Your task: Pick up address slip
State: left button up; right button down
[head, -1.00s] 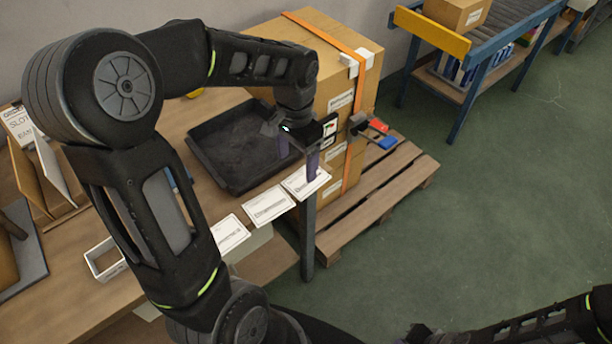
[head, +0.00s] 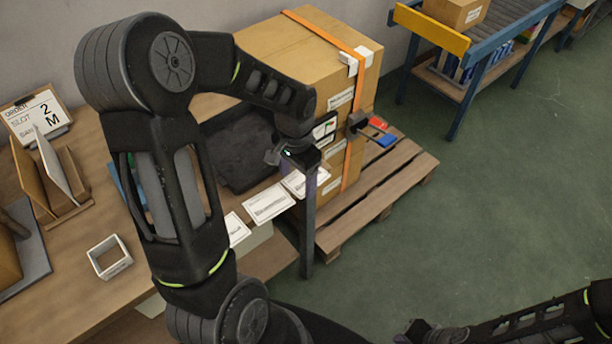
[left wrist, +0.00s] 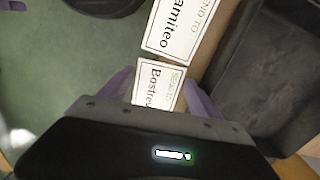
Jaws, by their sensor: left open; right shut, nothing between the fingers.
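Several white address slips lie in a row along the table's front edge in the head view. One slip (head: 268,203) is in the middle, one (head: 238,229) is to its left and partly behind my arm, and one (head: 296,184) is at the right end. My left gripper (head: 303,172) is open over the right-end slip. In the left wrist view its purple fingers (left wrist: 158,82) stand on either side of a slip reading "Bostre…" (left wrist: 158,88); contact cannot be told. A slip ending "amiteo" (left wrist: 182,28) lies beyond. My right gripper (head: 422,331) is shut and empty at the bottom.
A black tray (head: 238,158) lies behind the slips. A strapped carton stack (head: 318,60) stands on a pallet (head: 385,195) to the right.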

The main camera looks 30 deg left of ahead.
aim_at(298, 185)
pick_arm(q)
jog(key=shift+f, duration=0.25)
dwell(0.7)
jog(key=c, duration=1)
jog(key=shift+o, duration=0.2)
notch_tip(298, 185, up, 10)
jog(key=shift+r+b, duration=0.15)
jog(key=shift+b, duration=0.3)
